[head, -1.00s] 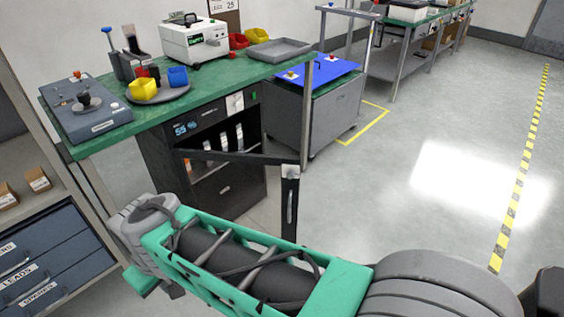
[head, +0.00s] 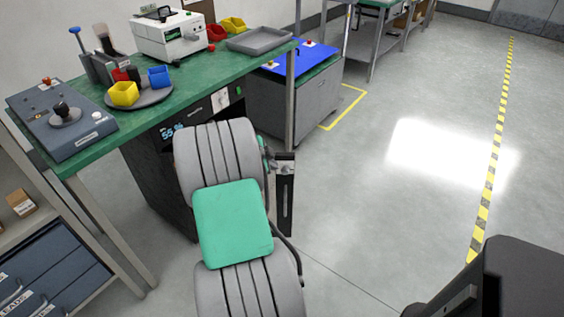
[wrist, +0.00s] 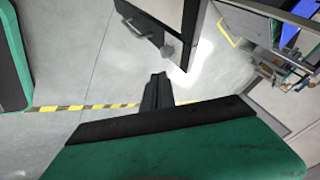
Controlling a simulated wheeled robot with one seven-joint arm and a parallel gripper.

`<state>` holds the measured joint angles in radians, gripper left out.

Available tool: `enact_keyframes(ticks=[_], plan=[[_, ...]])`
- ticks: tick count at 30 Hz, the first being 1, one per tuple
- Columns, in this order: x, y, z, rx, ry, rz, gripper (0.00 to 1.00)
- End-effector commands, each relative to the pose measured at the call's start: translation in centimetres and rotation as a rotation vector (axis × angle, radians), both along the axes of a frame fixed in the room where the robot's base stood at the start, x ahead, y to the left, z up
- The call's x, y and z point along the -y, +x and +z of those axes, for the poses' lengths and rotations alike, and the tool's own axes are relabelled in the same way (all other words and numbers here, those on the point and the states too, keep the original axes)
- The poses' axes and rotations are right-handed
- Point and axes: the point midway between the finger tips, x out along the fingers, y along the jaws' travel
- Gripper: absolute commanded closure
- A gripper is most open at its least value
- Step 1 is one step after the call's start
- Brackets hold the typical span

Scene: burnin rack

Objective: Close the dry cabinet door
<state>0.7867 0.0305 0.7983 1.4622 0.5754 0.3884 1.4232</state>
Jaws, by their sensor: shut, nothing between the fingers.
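The dry cabinet (head: 160,165) is a dark box with a lit display under the green bench in the head view. My arm hides most of its front. Its door (head: 285,205) stands open, seen nearly edge-on just right of my arm. In the wrist view, the door (wrist: 159,10) is at the top, with a dark handle bar (wrist: 133,22) and a grey block at its lower part. My gripper (wrist: 158,78) is shut and empty, just below the door in that picture. A gap shows between fingertips and door. I cannot make out the fingers in the head view.
The green bench (head: 195,85) above the cabinet holds a tester, bins and a grey tray (head: 262,40). A bench leg stands close behind the door. A grey cart (head: 295,105) with a blue top is beyond. Drawers (head: 50,275) stand at lower left.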

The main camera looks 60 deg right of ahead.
Motion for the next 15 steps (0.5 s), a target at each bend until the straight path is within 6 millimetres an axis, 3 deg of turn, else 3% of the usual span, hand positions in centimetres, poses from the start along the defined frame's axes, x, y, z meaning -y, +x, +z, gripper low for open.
enact_keyframes(ticks=[12,15], plan=[[5.2,-1.2,-7.3,-0.002,0.006,0.001,1.00],[6.8,-0.2,-7.2,0.001,0.001,0.004,1.00]])
